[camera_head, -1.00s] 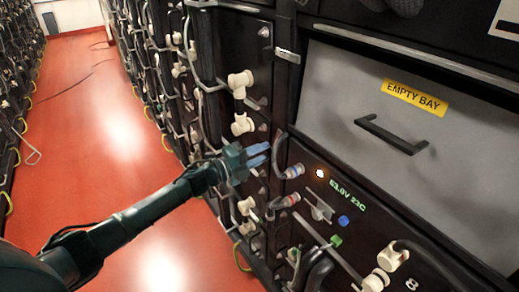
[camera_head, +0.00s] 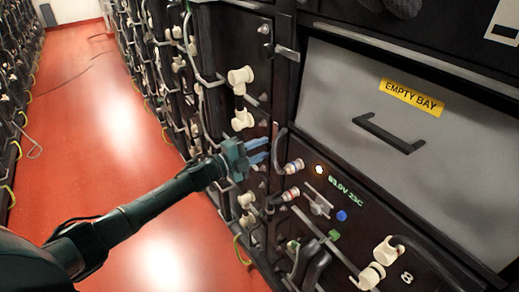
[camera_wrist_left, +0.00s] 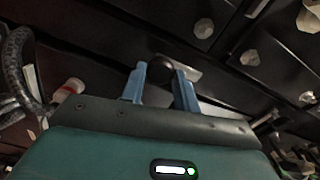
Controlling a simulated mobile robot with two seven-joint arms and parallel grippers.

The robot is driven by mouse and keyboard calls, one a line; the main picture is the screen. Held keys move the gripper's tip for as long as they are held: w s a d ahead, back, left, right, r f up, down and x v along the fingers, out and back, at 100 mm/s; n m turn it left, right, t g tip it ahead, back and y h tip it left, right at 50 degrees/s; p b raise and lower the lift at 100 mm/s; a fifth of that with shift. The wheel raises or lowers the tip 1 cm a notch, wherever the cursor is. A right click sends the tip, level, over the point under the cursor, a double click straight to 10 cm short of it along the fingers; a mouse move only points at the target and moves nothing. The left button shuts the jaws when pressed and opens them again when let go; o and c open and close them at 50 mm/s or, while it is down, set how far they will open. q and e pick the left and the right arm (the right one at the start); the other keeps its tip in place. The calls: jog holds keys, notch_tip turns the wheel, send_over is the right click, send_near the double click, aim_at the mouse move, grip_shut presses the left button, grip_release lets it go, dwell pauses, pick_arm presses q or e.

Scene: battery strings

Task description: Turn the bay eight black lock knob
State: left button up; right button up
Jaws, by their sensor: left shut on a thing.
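The bay eight unit is a black panel (camera_head: 345,250) at the lower right of the head view, with a green voltage readout (camera_head: 350,191) and a white "8" (camera_head: 406,277). My left gripper (camera_head: 268,150) reaches its blue fingers to the left edge of this panel. In the left wrist view a round dark knob (camera_wrist_left: 161,69) sits between the blue fingertips of this gripper (camera_wrist_left: 160,78), which are shut on it. In the head view the knob cannot be made out at the fingertips. My right gripper is not seen.
Cream connectors (camera_head: 241,77) and cables stick out close to the left gripper. A grey drawer front marked "EMPTY BAY" (camera_head: 412,97) with a black handle (camera_head: 388,136) is above bay eight.

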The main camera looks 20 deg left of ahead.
pick_arm(q)
jog(key=o, duration=1)
jog(key=shift+c, duration=0.2)
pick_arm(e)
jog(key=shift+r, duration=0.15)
pick_arm(q)
jog(key=v, duration=1.3)
jog(key=shift+b, duration=0.3)
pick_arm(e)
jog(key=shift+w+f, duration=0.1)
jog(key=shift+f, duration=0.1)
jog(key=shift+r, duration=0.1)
